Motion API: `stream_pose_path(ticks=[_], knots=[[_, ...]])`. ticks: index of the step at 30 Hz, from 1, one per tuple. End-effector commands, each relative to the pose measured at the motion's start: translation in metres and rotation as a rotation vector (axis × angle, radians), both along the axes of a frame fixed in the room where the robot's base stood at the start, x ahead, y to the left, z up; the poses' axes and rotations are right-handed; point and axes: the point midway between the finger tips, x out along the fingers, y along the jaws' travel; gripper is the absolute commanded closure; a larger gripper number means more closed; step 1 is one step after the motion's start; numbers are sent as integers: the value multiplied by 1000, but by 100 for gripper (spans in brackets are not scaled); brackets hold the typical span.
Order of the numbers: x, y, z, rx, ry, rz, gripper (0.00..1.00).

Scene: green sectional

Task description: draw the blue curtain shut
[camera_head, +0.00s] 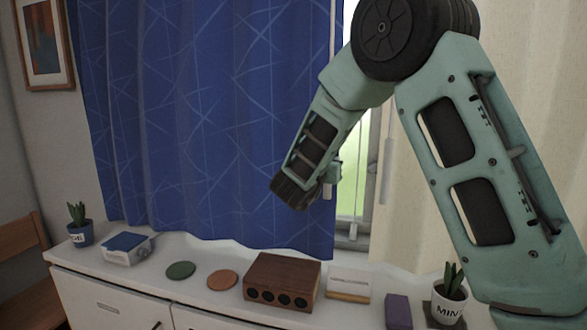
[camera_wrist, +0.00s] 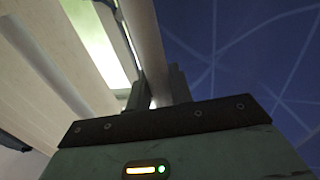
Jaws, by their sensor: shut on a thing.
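The blue curtain (camera_head: 190,110) with pale crossing lines hangs across the left and middle of the window. Its right edge is near my gripper (camera_head: 328,178). It also fills the right of the wrist view (camera_wrist: 250,55). A pale draw rod (camera_wrist: 146,40) runs between the fingers of my gripper (camera_wrist: 158,92), which is shut on it. The rod's lower end (camera_head: 327,192) shows just below the gripper in the head view. A strip of bright window (camera_head: 352,190) is uncovered right of the blue curtain. My arm hides part of this gap.
A cream curtain (camera_head: 408,215) hangs at the right, with another pale rod (camera_head: 388,170) in front. The white cabinet (camera_head: 205,308) below holds a wooden speaker box (camera_head: 283,280), coasters (camera_head: 222,280), a small white-and-blue box (camera_head: 127,248), a card stand (camera_head: 349,284) and potted plants (camera_head: 449,300).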

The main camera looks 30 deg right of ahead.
Motion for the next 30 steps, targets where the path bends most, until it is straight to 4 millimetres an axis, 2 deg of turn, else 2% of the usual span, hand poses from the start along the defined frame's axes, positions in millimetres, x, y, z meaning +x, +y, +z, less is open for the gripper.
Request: stream_pose_path(ticks=[1,6,12,18,29,30], knots=[[-13,-12,-3,0,0,-6,100],[-43,-42,-3,0,0,-4,100],[-64,-64,-1,-1,1,-3,100],[-73,-72,-1,-1,2,-1,100],[-75,-76,0,-1,2,-8,100],[-75,-76,0,-1,2,-9,73]])
